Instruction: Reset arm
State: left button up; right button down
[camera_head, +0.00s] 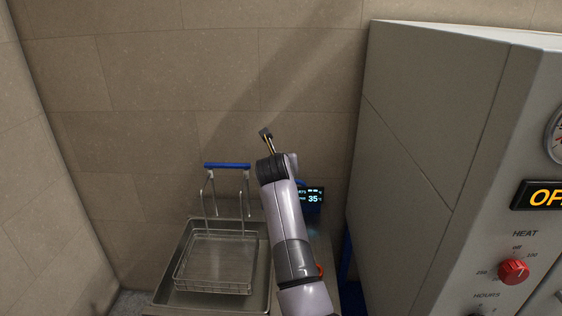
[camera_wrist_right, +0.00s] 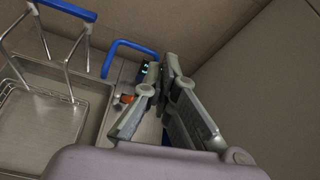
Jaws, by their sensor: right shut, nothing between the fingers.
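My right arm rises from the bottom middle of the head view. My right gripper (camera_head: 266,133) is at its top, in front of the tiled wall and above the small lit display (camera_head: 313,197). In the right wrist view my right gripper (camera_wrist_right: 168,62) is shut, with its fingertips together and nothing held between them. It is up and to the right of the wire basket with the blue handle (camera_head: 228,166) and touches nothing that I can see. My left gripper is not in view.
The wire basket (camera_head: 214,265) sits in a metal basin (camera_head: 176,252) left of my arm. A large grey press (camera_head: 420,130) with an orange display and a red heat knob (camera_head: 514,271) stands on the right. A blue handle (camera_wrist_right: 131,45) shows in the wrist view. Walls close the back and left.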

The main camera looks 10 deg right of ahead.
jog(key=s+d+r+n+t+h, duration=0.3)
jog(key=s+d+r+n+t, duration=0.25)
jog(key=s+n+t, duration=0.3)
jog(key=s+a+f+n+g+y, duration=0.2)
jog(key=s+a+f+n+y, duration=0.5)
jog(key=n, duration=0.5)
jog(key=s+a+f+n+g+y, duration=0.2)
jog(key=s+a+f+n+y, duration=0.2)
jog(key=s+a+n+y, duration=0.45)
jog(key=s+f+n+g, duration=0.5)
jog(key=f+n, duration=0.2)
jog(key=f, duration=0.3)
jog(key=s+d+f+n+g+h, duration=0.2)
jog(key=s+d+f+g+h, duration=0.3)
jog(key=s, duration=0.6)
jog(key=s+d+f+n+g+h, duration=0.25)
jog(key=s+d+f, duration=0.45)
jog(key=s, duration=0.4)
notch_tip(320, 180, down, 29)
jog(key=s+g+b, duration=0.2)
jog(key=s+d+f+g+b, duration=0.1)
jog(key=s+d+f+b, duration=0.1)
jog(key=s+f, duration=1.4)
notch_tip(320, 180, down, 2)
jog(key=shift+s+d, duration=0.3)
